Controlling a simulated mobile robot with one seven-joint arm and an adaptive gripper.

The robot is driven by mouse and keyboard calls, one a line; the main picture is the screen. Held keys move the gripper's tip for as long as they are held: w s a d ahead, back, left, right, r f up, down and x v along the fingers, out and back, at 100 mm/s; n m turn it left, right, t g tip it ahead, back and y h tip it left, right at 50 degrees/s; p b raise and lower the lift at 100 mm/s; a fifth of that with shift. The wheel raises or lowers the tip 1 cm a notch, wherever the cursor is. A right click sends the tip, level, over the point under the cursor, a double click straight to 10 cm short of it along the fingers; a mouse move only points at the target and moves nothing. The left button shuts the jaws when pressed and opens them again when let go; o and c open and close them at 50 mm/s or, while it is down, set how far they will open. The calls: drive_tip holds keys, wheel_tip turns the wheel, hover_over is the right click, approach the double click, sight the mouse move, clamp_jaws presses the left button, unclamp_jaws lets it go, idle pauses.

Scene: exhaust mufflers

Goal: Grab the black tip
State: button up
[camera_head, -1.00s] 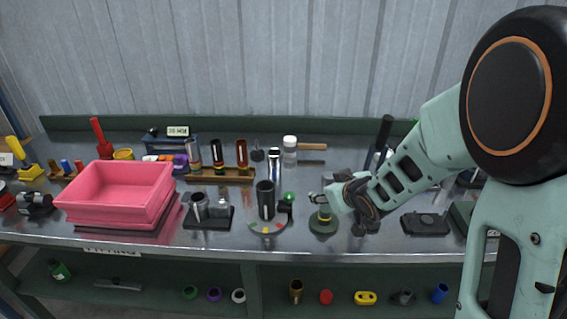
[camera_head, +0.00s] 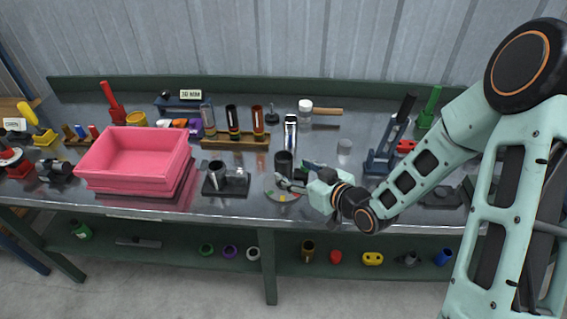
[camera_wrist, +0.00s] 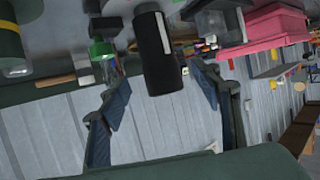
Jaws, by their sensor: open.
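The black tip (camera_head: 283,160) is a dark upright cylinder on a round disc stand (camera_head: 272,196) with coloured marks near the bench's front edge. My gripper (camera_head: 292,181) is low beside it, coming from the right, and partly covers its lower right side. In the wrist view the black tip (camera_wrist: 158,52) appears upside down, between the directions of the two spread fingers of my gripper (camera_wrist: 165,100). The gripper is open and empty. I cannot tell whether a finger touches the tip.
A pink bin (camera_head: 135,158) stands on the left. A black block with metal cups (camera_head: 225,180) sits just left of the disc stand. A shiny metal cylinder (camera_head: 290,132) stands behind the tip. A rack of tubes (camera_head: 235,140) is at the back. A blue-grey holder (camera_head: 385,150) stands right.

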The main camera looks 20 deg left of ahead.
sight(289, 167)
drive_tip(key=shift+r+p+x, duration=0.15)
drive_tip(key=shift+p+x, duration=0.25)
drive_tip(key=shift+x, duration=1.05)
drive_tip(key=shift+r+p+x, duration=0.15)
drive_tip(key=shift+p+x, duration=0.25)
drive_tip(key=shift+x, duration=1.05)
drive_tip(key=shift+c, duration=0.3)
drive_tip(key=c, duration=1.3)
